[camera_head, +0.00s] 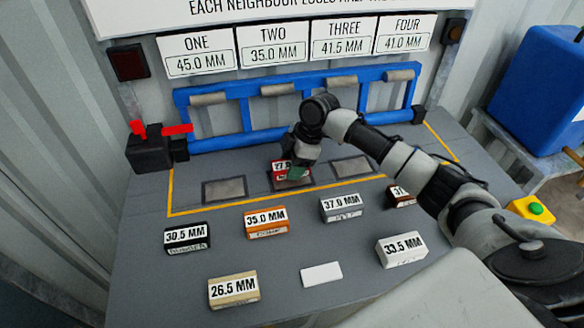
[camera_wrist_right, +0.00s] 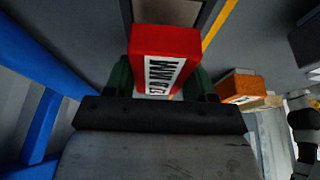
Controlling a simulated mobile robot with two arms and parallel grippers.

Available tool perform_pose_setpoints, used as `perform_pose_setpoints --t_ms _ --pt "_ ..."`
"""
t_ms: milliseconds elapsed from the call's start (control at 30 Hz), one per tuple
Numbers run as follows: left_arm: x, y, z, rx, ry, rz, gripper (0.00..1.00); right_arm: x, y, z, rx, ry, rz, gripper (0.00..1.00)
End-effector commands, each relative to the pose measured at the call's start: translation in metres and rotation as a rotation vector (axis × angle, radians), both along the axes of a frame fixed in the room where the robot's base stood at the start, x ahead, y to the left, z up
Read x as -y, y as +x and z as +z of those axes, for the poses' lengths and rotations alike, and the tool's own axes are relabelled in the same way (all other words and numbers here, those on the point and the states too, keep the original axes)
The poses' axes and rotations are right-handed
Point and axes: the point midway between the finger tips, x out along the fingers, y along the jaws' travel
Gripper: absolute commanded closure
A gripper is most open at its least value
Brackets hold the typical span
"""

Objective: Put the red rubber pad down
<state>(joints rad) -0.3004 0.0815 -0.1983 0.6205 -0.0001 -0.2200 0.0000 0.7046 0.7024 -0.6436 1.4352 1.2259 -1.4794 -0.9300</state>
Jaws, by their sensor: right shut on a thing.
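The red rubber pad (camera_head: 279,168) has a white label, partly covered, that seems to read 27.0 MM. My right gripper (camera_head: 294,171) is shut on it, over the second grey plate (camera_head: 292,185) from the left. In the right wrist view the red pad (camera_wrist_right: 165,42) sits between the green fingers of my right gripper (camera_wrist_right: 160,85). I cannot tell whether the pad touches the plate. My left gripper is not in view.
Bare grey plates (camera_head: 224,190) (camera_head: 351,168) lie on either side. Blocks stand in front: black (camera_head: 187,238), orange (camera_head: 266,221), grey (camera_head: 341,207), tan (camera_head: 233,289), white (camera_head: 401,249) and a part-hidden brown one (camera_head: 401,196). A blue rail frame (camera_head: 246,117) stands behind.

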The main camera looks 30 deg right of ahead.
Motion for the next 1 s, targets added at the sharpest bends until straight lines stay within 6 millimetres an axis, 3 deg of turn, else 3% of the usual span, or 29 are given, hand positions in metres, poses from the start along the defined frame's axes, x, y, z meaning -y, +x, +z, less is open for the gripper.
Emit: perform_pose_setpoints --t_ms 167,500,533,667,1000 --pt "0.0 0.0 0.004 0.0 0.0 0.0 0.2 0.0 0.0 -0.022 0.0 0.001 -0.001 0.73" --pt "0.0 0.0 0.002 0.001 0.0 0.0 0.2 0.0 0.0 -0.026 0.0 0.001 0.0 0.73" --pt "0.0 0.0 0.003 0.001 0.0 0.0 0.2 0.0 0.0 -0.025 0.0 0.0 0.0 0.4" --pt "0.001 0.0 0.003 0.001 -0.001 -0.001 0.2 0.0 0.0 -0.025 0.0 0.0 0.0 0.21" --pt "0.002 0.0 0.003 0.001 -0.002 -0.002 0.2 0.002 0.0 -0.019 0.002 -0.001 0.0 0.2"
